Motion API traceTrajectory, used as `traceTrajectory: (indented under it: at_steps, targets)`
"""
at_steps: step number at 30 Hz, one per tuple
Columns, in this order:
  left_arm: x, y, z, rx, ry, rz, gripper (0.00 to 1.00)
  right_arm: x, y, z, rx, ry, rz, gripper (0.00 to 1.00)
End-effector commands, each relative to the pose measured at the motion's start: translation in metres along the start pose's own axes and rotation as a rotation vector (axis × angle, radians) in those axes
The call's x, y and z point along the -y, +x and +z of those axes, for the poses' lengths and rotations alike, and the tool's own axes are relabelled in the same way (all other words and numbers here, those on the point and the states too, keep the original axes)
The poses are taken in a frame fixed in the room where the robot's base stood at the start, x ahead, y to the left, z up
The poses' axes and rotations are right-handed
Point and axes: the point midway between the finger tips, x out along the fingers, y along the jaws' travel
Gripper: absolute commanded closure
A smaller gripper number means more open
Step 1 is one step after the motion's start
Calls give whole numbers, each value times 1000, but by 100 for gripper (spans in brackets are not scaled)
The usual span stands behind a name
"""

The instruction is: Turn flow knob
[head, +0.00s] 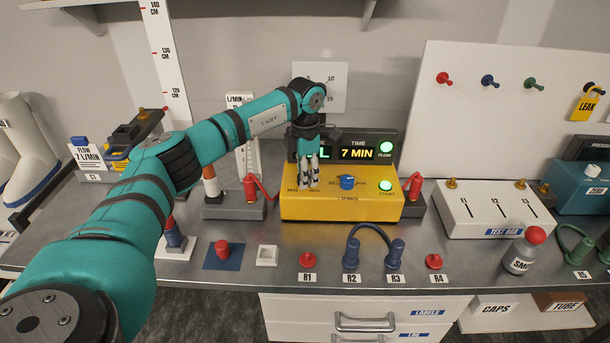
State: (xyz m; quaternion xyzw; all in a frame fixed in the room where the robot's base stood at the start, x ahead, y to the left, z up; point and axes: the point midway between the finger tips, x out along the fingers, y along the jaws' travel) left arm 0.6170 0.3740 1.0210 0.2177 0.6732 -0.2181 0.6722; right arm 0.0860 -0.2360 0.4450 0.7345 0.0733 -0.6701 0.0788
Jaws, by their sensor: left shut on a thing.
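The yellow pump box (330,208) stands on the bench in the middle of the head view. My left gripper (309,186) reaches down to the left part of its top face, between small MIN and MAX marks. Its fingers are close together on a knob there, which they mostly hide. A blue knob (347,182) sits just right of the fingers, apart from them. The display (358,152) behind reads 7 MIN under TIME; its left part is hidden by my gripper. My right gripper is not in view.
A green button (386,194) is lit on the box's right side. A white test box (493,210) stands to the right.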

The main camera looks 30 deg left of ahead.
Motion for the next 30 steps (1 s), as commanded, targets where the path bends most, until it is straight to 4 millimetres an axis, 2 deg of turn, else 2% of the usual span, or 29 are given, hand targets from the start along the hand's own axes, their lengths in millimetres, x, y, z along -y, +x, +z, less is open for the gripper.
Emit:
traceTrajectory:
  at_steps: [20, 21, 25, 30]
  targets:
    - [-1, -3, 1, 7, 54, 4, 98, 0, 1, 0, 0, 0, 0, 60]
    - [-1, -3, 1, 7, 54, 4, 61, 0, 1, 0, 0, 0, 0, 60]
    - [-1, -2, 1, 5, 54, 3, 44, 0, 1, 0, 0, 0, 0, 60]
    - [0, -1, 0, 3, 54, 2, 43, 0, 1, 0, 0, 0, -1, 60]
